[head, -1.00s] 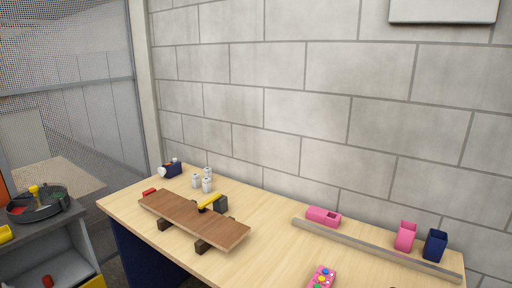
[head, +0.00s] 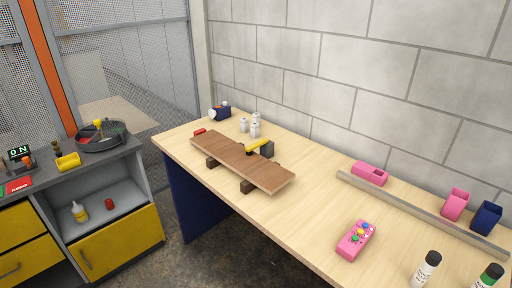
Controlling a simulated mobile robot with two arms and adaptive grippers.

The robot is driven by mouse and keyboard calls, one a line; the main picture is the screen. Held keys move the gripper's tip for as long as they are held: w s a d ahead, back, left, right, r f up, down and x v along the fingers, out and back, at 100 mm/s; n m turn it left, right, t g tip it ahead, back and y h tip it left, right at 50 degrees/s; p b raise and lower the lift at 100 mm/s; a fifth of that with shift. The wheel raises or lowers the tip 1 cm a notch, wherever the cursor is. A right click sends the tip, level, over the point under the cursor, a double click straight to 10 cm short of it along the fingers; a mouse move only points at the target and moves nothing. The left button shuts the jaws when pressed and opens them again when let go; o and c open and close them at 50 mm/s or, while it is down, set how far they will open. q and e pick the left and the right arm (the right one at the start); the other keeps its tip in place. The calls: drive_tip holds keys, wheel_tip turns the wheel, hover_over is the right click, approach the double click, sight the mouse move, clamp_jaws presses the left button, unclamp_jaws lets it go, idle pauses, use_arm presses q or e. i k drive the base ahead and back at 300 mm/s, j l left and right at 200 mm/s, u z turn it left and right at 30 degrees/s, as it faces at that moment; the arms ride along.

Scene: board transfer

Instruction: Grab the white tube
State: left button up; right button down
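Small white bottles (head: 255,128) stand together at the back left of the table, behind a brown board. I cannot tell which of these is the white tube. Neither of my grippers is in view.
The wooden table (head: 320,190) runs along a block wall. A brown board (head: 240,162) rests on dark blocks. A pink controller (head: 356,240), a grey rail (head: 420,212) and pink and blue holders (head: 486,218) are at right. A grey cabinet (head: 110,195) stands at left.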

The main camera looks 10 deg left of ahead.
sight(432, 260)
drive_tip(key=z, duration=0.25)
drive_tip(key=i+j+z, duration=0.1)
drive_tip(key=j+z, duration=0.75)
